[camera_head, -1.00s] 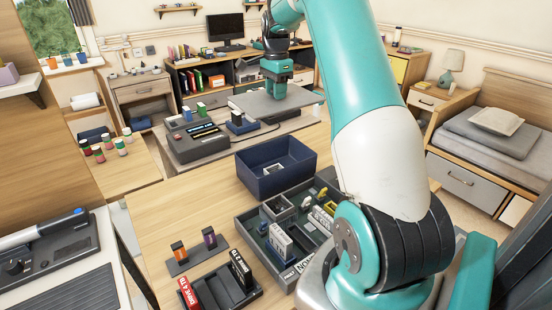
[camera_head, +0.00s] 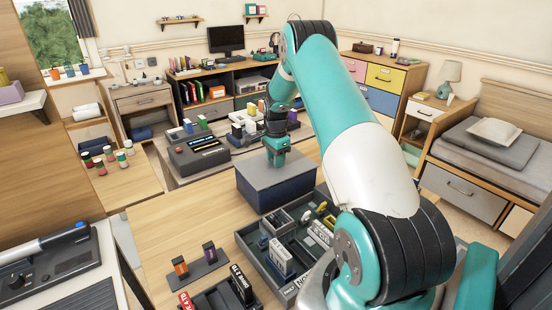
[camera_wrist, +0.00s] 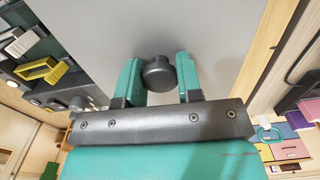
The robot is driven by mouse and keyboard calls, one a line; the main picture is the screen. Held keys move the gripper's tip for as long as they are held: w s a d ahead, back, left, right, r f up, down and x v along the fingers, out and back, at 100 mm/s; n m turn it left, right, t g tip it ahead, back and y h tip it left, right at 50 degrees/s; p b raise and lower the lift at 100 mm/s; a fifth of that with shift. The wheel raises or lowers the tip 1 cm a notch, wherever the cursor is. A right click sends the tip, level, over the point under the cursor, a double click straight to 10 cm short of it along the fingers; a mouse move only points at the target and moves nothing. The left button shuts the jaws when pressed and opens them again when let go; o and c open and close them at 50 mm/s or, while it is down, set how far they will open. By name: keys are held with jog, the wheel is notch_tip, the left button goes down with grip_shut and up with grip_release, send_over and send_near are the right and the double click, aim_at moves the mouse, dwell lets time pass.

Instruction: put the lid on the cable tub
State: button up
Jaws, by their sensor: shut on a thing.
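The cable tub (camera_head: 275,195) is a dark blue square box on the wooden table in the head view. The flat grey lid (camera_head: 262,176) lies level across its top and covers its opening. I cannot tell whether it touches the rim all round. My gripper (camera_head: 276,160) is above the lid, shut on its dark round knob. In the wrist view the teal fingers of my gripper (camera_wrist: 158,82) stand on both sides of the knob (camera_wrist: 158,70), with the lid (camera_wrist: 150,25) filling the middle. The tub's inside is hidden.
A grey compartment tray (camera_head: 248,235) with several small items stands close in front of the tub. A grey device (camera_head: 199,150) is behind it to the left. A small rack (camera_head: 196,268) and a black holder (camera_head: 228,295) stand at the front. Bare tabletop lies left of the tub.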

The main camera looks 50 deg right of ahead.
jog(key=shift+f, duration=0.2)
jog(key=shift+f, duration=0.1)
jog(key=o, duration=0.9)
